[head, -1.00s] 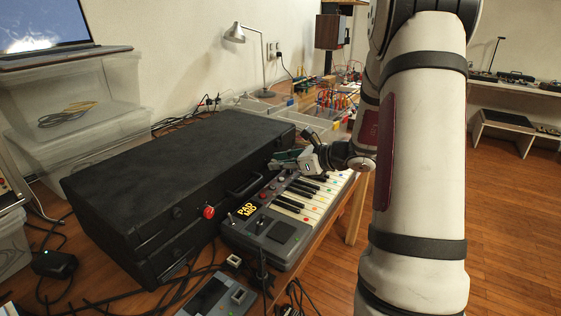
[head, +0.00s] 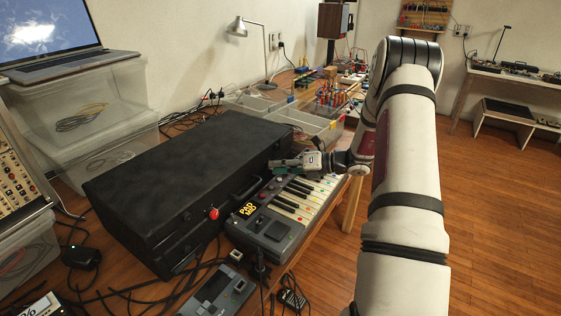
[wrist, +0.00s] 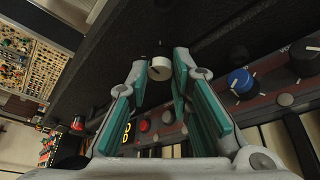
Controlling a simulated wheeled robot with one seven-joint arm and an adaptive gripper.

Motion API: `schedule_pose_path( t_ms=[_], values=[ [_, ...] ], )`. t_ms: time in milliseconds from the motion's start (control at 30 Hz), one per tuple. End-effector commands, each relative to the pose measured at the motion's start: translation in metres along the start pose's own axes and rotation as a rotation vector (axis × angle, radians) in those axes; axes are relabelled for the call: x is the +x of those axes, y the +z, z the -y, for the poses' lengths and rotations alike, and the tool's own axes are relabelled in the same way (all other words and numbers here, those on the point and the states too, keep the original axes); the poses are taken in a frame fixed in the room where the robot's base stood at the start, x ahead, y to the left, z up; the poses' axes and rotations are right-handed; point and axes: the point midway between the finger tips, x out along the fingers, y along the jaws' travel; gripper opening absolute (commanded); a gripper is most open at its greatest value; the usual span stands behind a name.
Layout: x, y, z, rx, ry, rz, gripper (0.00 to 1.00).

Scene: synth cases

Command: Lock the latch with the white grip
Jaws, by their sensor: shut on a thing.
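The black case (head: 180,180) lies on the wooden table, its latches on the front face. The white grip (wrist: 160,69) of one latch shows in the wrist view between my fingertips, a small round knob with a dark mark. My gripper (wrist: 160,62) has its green-padded fingers closed on its two sides. In the head view my gripper (head: 274,163) reaches the right end of the case front, and its fingers hide the white grip. A second latch with a red grip (head: 213,213) sits further left on the case front; it also shows in the wrist view (wrist: 77,123).
A keyboard (head: 290,208) with knobs stands close in front of the case, under my gripper. Blue (wrist: 241,83) and dark knobs rise near my fingers. Cables and a small grey device (head: 217,292) lie at the near end. Plastic boxes stand behind left.

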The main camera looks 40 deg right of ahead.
Motion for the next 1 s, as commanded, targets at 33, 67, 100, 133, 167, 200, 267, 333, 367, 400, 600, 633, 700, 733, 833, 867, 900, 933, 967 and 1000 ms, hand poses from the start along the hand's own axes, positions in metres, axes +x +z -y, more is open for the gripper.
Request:
schedule_pose_path(
  t_ms=[33, 67, 100, 133, 167, 200, 267, 333, 367, 400, 600, 633, 700, 733, 833, 867, 900, 933, 967, 1000],
  values=[
    [-0.0014, 0.0005, 0.0008, 0.04, 0.016, 0.003, 0.0],
    [-0.0013, 0.0006, 0.0011, 0.066, 0.027, 0.005, 0.0],
    [-0.001, 0.0001, 0.0016, 0.102, 0.042, 0.006, 0.0],
    [-0.001, 0.0003, 0.002, 0.128, 0.052, 0.007, 0.0],
    [-0.001, 0.0002, 0.0025, 0.154, 0.062, 0.008, 0.0],
    [-0.0009, -0.0003, 0.0028, 0.189, 0.077, 0.009, 0.0],
    [-0.0008, -0.0002, 0.0034, 0.239, 0.098, 0.011, 0.0],
    [-0.0006, -0.0006, 0.0042, 0.296, 0.121, 0.014, 0.0],
    [-0.0005, -0.0006, 0.0043, 0.32, 0.131, 0.014, 0.0],
    [-0.0003, -0.0008, 0.0047, 0.35, 0.142, 0.015, 0.0],
    [-0.0002, -0.0015, 0.0061, 0.479, 0.194, 0.02, 0.0],
    [-0.0001, -0.0016, 0.0062, 0.494, 0.201, 0.021, 0.0],
    [0.0002, -0.0015, 0.0061, 0.525, 0.215, 0.022, 0.0],
    [0.0003, -0.0014, 0.006, 0.538, 0.22, 0.022, 0.0],
    [0.0004, -0.0014, 0.0062, 0.571, 0.233, 0.023, 0.0],
    [0.0005, -0.0015, 0.0064, 0.578, 0.236, 0.024, 0.0],
    [0.0004, -0.0016, 0.0065, 0.587, 0.239, 0.024, 0.0],
    [0.0005, -0.0017, 0.0066, 0.593, 0.241, 0.024, 0.0],
    [0.0004, -0.0017, 0.0067, 0.598, 0.243, 0.025, 0.0],
    [0.0004, -0.0018, 0.0068, 0.604, 0.245, 0.025, 0.0]
  ],
)
